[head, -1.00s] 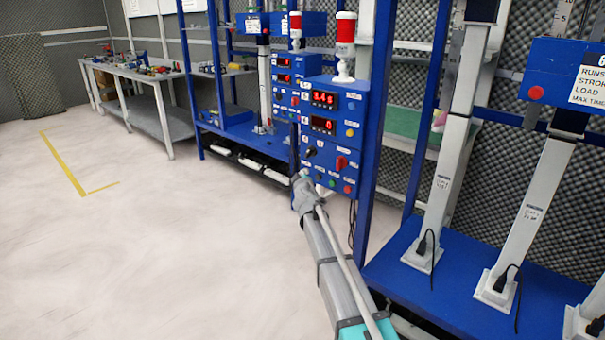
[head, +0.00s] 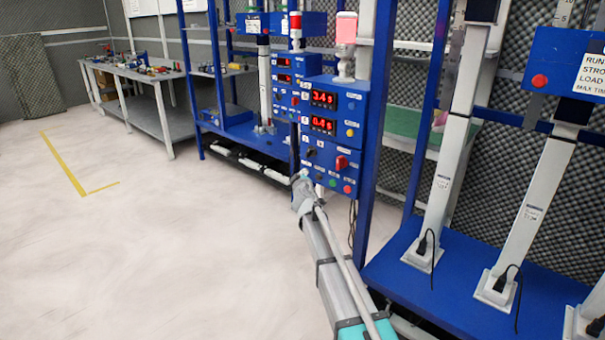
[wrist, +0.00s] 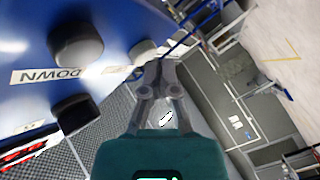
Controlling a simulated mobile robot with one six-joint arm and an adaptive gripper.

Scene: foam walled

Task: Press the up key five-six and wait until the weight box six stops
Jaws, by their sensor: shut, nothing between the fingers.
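The blue control box (head: 330,135) carries red displays reading 3.4 s and 0.4 s, with several keys and a red switch below. My gripper (head: 303,178) is at the lower left of its face. In the wrist view, my gripper (wrist: 158,66) is shut and empty, its tips against or very near a pale round key (wrist: 143,50); contact cannot be told for sure. A label reading DOWN (wrist: 46,76) lies between two dark knobs. The key's own label is not readable. The blue weight box (head: 568,66) with a red button hangs on its column at the right, partly cut off.
A beacon (head: 346,30) on the control box glows pinkish. A blue rack platform (head: 450,285) with grey columns stands at the right. A second control box (head: 288,85) is just behind. A grey workbench (head: 140,75) is at the back left. The pale floor at left is clear.

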